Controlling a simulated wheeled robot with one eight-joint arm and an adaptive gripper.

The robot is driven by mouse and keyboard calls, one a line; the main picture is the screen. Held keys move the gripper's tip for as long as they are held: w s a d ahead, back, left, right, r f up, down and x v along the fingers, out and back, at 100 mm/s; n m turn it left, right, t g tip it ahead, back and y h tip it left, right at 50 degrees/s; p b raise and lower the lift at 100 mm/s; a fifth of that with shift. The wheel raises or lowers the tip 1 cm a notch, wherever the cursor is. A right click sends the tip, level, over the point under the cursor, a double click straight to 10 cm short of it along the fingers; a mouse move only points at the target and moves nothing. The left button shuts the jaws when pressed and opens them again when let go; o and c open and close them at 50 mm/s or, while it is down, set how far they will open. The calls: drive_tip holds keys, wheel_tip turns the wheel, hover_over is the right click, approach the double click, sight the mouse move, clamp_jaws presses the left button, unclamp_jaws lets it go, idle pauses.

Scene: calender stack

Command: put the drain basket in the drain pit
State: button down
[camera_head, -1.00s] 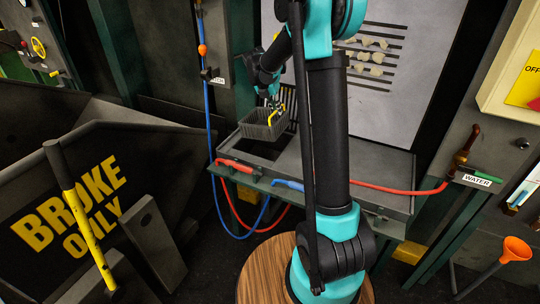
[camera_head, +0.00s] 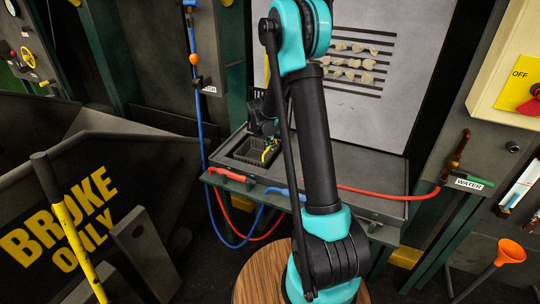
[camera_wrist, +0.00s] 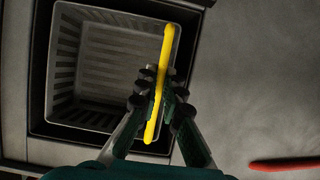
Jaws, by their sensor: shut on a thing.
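The drain basket (camera_head: 252,150) is a grey slatted basket with a yellow handle. In the wrist view the basket (camera_wrist: 105,60) lies within the dark square outline of the drain pit (camera_wrist: 38,75), slightly turned to it. In the head view its rim is about level with the tray top, with the drain pit (camera_head: 238,146) around it. My gripper (camera_wrist: 161,92) is shut on the yellow handle (camera_wrist: 166,60) at the basket's right side. How deep the basket's bottom sits is hidden.
The grey tray (camera_head: 365,180) spreads right of the pit and is mostly clear. A dark bin marked BROKE ONLY (camera_head: 70,215) stands to the left.

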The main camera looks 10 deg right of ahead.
drive_tip(key=shift+f, duration=2.6)
drive_tip(key=c, duration=1.7)
unclamp_jaws()
